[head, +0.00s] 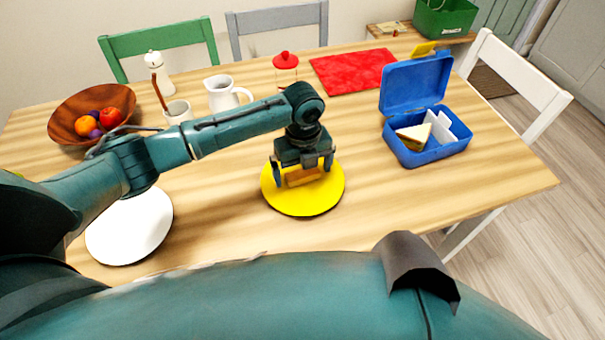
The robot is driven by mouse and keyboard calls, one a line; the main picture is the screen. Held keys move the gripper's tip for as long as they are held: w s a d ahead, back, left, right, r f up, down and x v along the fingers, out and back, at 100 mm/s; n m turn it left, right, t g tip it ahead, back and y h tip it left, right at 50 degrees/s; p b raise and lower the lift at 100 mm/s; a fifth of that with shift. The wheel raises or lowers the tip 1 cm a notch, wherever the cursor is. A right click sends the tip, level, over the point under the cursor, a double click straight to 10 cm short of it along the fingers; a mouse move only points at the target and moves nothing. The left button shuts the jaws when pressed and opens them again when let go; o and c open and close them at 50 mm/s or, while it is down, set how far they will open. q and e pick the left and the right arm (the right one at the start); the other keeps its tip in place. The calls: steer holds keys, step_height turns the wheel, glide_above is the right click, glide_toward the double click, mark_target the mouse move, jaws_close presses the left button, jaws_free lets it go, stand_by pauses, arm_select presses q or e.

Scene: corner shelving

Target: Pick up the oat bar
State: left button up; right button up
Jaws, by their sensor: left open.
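The oat bar (303,177) is a small brown block lying on a round yellow plate (305,208) on the wooden table. My left gripper (303,174) is right over the plate, pointing down. Its fingers are open, one on each side of the bar. I cannot tell whether they touch it. The gripper body hides part of the bar and the back of the plate. My right gripper is not in view.
A blue open lunchbox (433,152) with a sandwich stands at the right. A white plate (130,228) lies at the left. A fruit bowl (68,118), a white jug (222,95) and a red mat (353,71) are farther back.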

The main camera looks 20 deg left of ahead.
arm_select(q)
steer(key=c, duration=0.7)
